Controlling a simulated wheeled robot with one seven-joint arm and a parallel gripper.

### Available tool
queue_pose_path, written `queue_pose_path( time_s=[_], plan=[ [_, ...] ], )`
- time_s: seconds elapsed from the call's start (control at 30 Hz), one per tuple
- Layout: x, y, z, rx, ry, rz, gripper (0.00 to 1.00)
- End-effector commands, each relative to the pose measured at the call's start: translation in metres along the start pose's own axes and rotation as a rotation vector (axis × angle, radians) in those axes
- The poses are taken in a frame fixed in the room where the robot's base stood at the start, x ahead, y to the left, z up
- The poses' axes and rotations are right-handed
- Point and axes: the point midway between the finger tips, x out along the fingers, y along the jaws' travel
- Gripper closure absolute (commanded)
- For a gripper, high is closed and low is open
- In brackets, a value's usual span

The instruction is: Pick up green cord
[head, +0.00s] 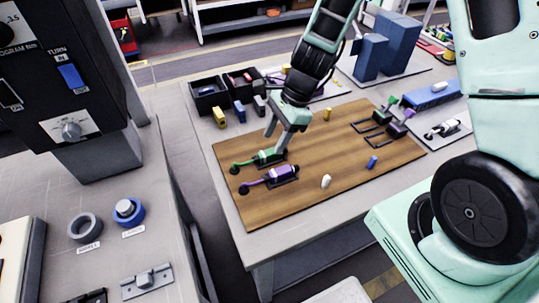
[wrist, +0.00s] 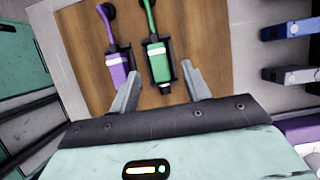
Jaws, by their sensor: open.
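The green cord (head: 242,163) runs from a black round end to a green tool body with a white band, which sits in a dark holder on the wooden board (head: 235,212). In the wrist view the green cord (wrist: 150,18) leads up from the green body (wrist: 158,68). My gripper (head: 276,138) is open, pointing down at the green body. In the wrist view its fingertips (wrist: 161,74) lie on either side of the body's lower end, with nothing held. I cannot tell the exact height gap.
A purple tool (head: 284,172) with its own cord lies close beside the green one; it also shows in the wrist view (wrist: 117,70). A white piece (head: 326,181) and a blue piece (head: 372,162) lie on the board. Black bins (head: 208,95) stand behind. The board's middle is mostly clear.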

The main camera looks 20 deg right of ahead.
Motion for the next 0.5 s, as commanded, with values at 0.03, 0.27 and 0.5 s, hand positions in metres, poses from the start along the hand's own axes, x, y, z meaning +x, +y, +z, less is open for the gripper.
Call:
queue_pose_path(
  time_s=[0.03, 0.27, 0.5],
  plan=[
    [0.010, 0.002, -0.003, 0.004, -0.001, 0.005, 0.53],
    [0.037, 0.002, -0.004, 0.001, -0.001, 0.002, 0.53],
    [0.039, 0.002, -0.003, 0.000, 0.000, 0.000, 0.53]
  ],
)
